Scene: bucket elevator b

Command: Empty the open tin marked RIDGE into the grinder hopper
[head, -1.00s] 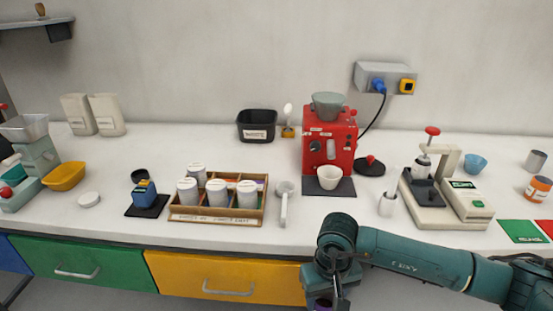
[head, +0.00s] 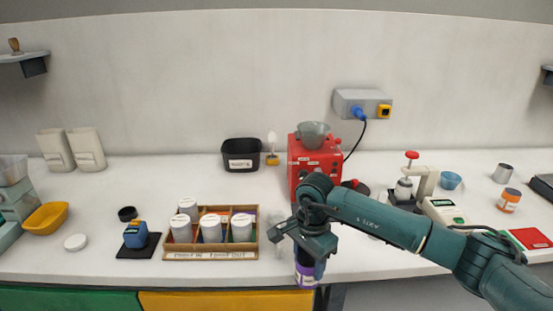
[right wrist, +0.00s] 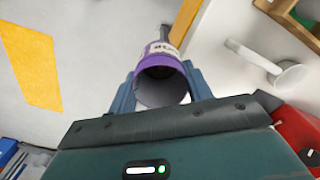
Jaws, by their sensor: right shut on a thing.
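My right gripper (head: 306,256) is shut on a purple-banded tin (head: 305,278), which hangs at the counter's front edge. In the right wrist view the tin (right wrist: 162,88) sits between the fingers, its open mouth facing the camera. Its label is too partial to read. A red machine (head: 299,170) stands behind my gripper with a grey-green hopper (head: 313,133) on top, well above and behind the tin. Another, teal machine (head: 18,202) with a metal hopper (head: 12,168) is cut off at far left. I cannot tell by label which is the grinder. My left gripper is out of view.
A wooden rack (head: 205,256) of white-lidded tins stands left of my gripper. A black bin (head: 240,154) stands behind it. A white-handled scoop (right wrist: 275,78) lies close by in the right wrist view. A press (head: 425,185) stands to the right.

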